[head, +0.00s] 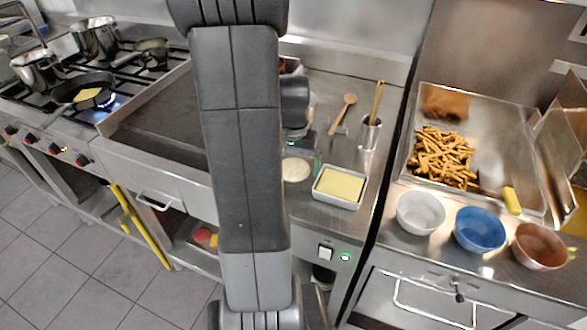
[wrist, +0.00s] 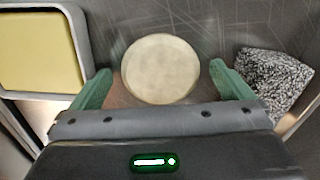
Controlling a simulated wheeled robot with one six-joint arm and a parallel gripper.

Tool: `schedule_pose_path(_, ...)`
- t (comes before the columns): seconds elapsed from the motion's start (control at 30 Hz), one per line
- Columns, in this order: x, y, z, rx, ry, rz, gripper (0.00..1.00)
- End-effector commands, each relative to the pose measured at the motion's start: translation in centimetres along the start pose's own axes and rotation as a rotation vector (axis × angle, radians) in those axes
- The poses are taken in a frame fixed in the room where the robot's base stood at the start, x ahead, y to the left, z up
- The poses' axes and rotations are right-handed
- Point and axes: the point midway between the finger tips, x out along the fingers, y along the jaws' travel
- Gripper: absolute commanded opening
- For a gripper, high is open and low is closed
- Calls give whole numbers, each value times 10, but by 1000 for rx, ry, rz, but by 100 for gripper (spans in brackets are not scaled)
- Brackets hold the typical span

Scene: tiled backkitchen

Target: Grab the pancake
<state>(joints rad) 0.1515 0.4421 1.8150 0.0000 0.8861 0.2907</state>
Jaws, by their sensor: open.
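The pancake (wrist: 160,68) is a pale round disc lying flat on the steel counter. It also shows in the head view (head: 296,169), partly covered by my arm. My gripper (wrist: 160,88) has two green fingers, wide open, one on each side of the pancake's near part. The wrist view does not make clear whether the fingers touch it; a small gap shows on both sides. Nothing is held. In the head view my arm hides most of my gripper.
A white tray of yellow butter (head: 317,193) stands right of the pancake. A speckled cloth-like thing (wrist: 262,80) lies beside my gripper. A wooden spoon (head: 342,113), a metal cup (head: 370,133), fries (head: 440,158) and bowls (head: 480,229) are farther right. A griddle (head: 150,115) is on the left.

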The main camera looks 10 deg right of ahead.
Motion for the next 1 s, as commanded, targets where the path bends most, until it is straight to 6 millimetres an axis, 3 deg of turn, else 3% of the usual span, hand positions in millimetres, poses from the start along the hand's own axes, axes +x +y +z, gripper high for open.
schedule_pose_path(0.27,4,0,0,-1,2,-1,100)
schedule_pose_path(0.5,3,0,0,-1,2,-1,55)
schedule_pose_path(0.8,0,0,-1,-1,3,-1,55)
schedule_pose_path(1.0,-30,0,-1,-1,8,-2,55)
